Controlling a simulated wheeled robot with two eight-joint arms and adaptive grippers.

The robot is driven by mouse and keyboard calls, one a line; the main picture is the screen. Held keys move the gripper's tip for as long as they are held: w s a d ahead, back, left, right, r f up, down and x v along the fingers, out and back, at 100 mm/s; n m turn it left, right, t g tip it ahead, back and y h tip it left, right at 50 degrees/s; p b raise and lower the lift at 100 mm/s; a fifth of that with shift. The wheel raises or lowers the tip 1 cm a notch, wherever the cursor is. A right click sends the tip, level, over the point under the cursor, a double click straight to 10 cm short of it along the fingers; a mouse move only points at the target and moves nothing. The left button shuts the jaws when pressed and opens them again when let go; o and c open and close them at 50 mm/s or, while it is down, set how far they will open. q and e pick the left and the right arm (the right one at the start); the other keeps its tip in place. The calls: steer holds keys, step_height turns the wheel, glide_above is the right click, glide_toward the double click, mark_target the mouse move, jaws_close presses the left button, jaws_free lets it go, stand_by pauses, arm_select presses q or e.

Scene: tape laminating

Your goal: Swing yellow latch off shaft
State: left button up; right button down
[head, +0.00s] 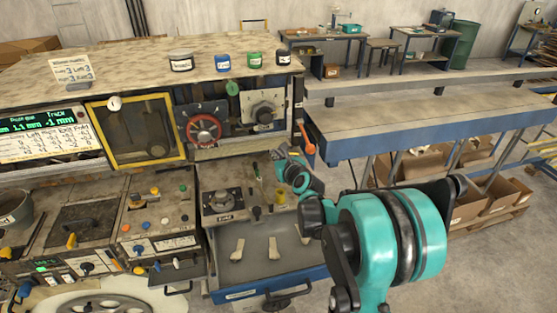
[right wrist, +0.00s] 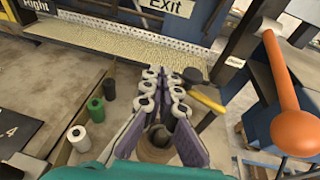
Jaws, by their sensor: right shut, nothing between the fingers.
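In the right wrist view a yellow latch-like piece (right wrist: 208,101) with a dark end lies just right of my right gripper's fingertips (right wrist: 172,78). I cannot tell whether the fingers touch it. The fingers, with purple pads and pale rollers, are shut with nothing between them. A dark round part (right wrist: 158,137) shows between the finger bases; I cannot make out the shaft for certain. In the head view my right gripper (head: 279,157) is over the right part of the machine, below the black knob panel (head: 262,110). The latch is not clear there. My left gripper is not in view.
An orange-ended lever (head: 305,147) stands close to the right gripper and shows large in the right wrist view (right wrist: 300,130). A red handwheel (head: 203,129) is to the left. A tray (head: 268,268) with pale pieces lies below.

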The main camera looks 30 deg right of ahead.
steer(key=shift+w+d, duration=0.3)
steer(key=shift+w, duration=0.65)
steer(key=shift+f+b, duration=0.1)
steer(key=shift+b, duration=0.2)
